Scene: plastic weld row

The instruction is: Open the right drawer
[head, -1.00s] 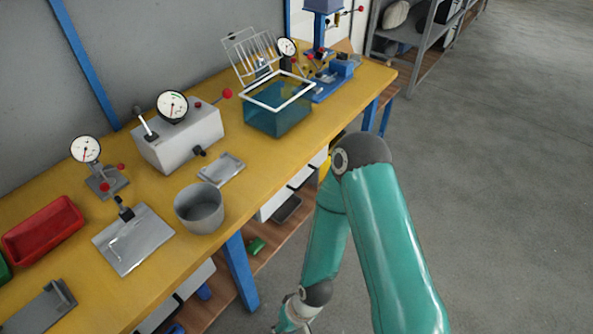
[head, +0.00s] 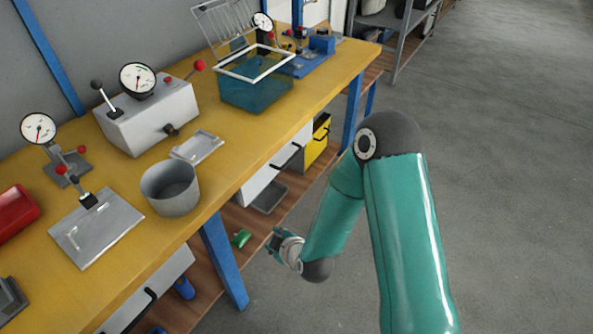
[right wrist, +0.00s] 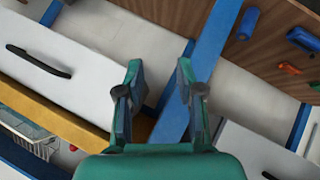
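The right white drawer (head: 262,182) is under the bench, right of the blue bench leg. Its front looks flush under the tabletop, so it appears closed. Its black handle (head: 286,158) shows in the head view. In the right wrist view the drawer front (right wrist: 90,75) is at the left, with its handle (right wrist: 38,60) left of my fingers. My right gripper (right wrist: 160,70) is open and empty, its fingers in front of the blue leg and apart from the handle. In the head view, my right wrist is low beside the bench; the fingertips are hard to make out. My left gripper is out of view.
Another white drawer (head: 150,292) is left of the blue leg (head: 224,262). A grey bin (head: 268,197) and a green item (head: 240,239) lie on the lower shelf. Open floor (head: 500,200) is on the right.

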